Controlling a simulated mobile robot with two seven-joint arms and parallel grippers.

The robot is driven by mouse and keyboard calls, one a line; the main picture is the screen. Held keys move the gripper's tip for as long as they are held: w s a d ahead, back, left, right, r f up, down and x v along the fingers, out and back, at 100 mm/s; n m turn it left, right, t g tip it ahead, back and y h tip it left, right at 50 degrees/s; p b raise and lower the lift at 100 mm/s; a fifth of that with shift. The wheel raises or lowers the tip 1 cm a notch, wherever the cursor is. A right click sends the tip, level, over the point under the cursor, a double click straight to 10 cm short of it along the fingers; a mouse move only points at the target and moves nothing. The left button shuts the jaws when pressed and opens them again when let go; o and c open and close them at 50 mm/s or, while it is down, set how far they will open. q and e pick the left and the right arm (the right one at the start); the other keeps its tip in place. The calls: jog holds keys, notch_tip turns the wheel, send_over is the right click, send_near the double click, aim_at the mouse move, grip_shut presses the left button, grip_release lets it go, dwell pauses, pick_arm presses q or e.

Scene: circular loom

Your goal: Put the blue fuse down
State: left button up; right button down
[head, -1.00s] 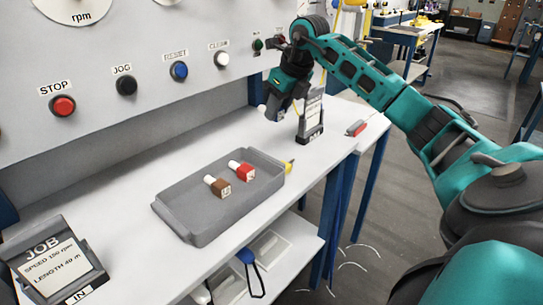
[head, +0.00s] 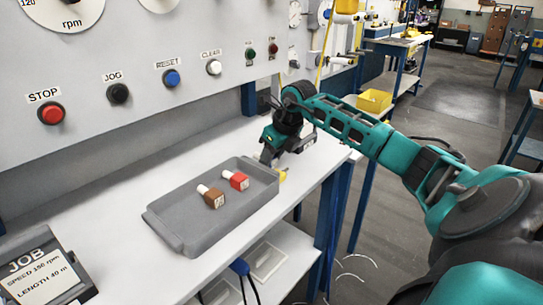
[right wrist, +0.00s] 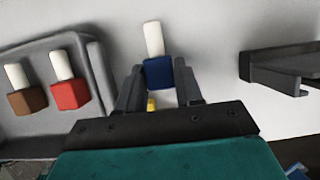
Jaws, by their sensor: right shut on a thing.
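The blue fuse (right wrist: 158,72), a blue block with a white stem, sits between the fingers of my right gripper (right wrist: 158,88) in the right wrist view. The gripper is shut on it. In the head view my right gripper (head: 267,155) is at the far right end of the grey tray (head: 190,228), and the fuse is hidden or too small to tell there. The tray holds a red fuse (head: 236,180) and a brown fuse (head: 211,197), which lie on their sides. In the right wrist view the tray is to the left of the gripper. My left gripper is not in view.
A yellow object (head: 282,175) lies beside the tray's right corner. A JOB card holder (head: 45,265) stands at the front left. A dark holder (right wrist: 285,70) is right of the gripper in the wrist view. White bench top behind the tray is clear, below the button panel.

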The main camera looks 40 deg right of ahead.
jog(key=shift+f, duration=0.15)
jog(key=c, duration=0.7)
grip_release()
jog(key=shift+c, duration=0.2)
jog(key=shift+s+r, duration=0.1)
jog(key=shift+r, duration=0.4)
jog(key=v, duration=1.1)
jog(key=shift+p, duration=0.35)
jog(key=shift+s+r, duration=0.1)
jog(key=shift+s, duration=0.05)
